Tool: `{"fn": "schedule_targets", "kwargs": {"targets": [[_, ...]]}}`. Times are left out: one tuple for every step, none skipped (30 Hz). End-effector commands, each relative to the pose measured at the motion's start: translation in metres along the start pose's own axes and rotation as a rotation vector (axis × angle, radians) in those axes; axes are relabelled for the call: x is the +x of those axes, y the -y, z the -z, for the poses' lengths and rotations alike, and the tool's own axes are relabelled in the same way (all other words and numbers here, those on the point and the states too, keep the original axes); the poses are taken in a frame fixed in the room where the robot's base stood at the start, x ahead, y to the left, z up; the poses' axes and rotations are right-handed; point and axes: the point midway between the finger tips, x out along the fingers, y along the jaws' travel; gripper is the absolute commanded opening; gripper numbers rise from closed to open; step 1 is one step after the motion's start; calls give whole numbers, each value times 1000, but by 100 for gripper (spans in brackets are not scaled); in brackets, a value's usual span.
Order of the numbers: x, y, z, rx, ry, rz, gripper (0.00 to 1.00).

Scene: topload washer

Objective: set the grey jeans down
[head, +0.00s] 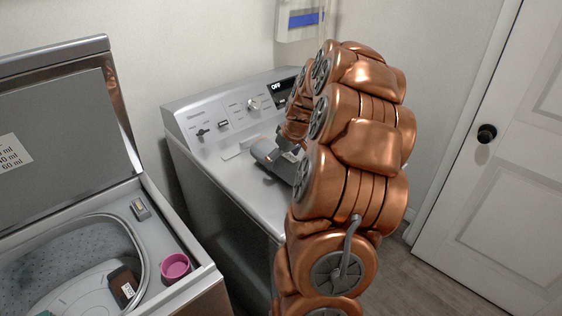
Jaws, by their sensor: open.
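I cannot make out the grey jeans in the head view. My gripper (272,154) is a dark grey shape over the top of the closed silver machine (232,178), near its control panel. It is open, and its fingers are partly hidden by my copper arm. No cloth shows clearly between the fingers. I cannot tell whether the gripper touches the machine's top. My arm hides the right part of that top.
A topload washer (200,288) with its lid (65,130) raised stands at the left. A pink cup (175,266) sits on its rim, and a dark bottle-like item (123,285) is by the drum opening. A white door (495,170) is at the right, with clear floor (440,275) before it.

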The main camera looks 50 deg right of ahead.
Motion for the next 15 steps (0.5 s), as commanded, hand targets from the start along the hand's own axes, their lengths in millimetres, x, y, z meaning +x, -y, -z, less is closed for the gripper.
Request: {"fn": "schedule_targets", "kwargs": {"targets": [[-6, -1, 0, -1, -6, -5, 100], [-11, -1, 1, 0, -7, -7, 100], [-18, -2, 1, 0, -10, -8, 100], [-24, -2, 1, 0, -10, -8, 100], [-30, -1, 1, 0, -8, -7, 100], [-37, -1, 0, 0, -8, -7, 100], [-42, -2, 0, 0, -8, -7, 100], [-48, -1, 0, -1, -6, -5, 100], [-55, -1, 0, -1, -5, -5, 100], [-62, -1, 0, -1, -7, -7, 100], [-67, -1, 1, 0, -9, -7, 100], [-74, -1, 1, 0, -8, -6, 100], [-79, -1, 0, 1, -8, -6, 100], [-83, -1, 0, 1, -8, -6, 100], [-88, -1, 1, 1, -8, -5, 100]]}}
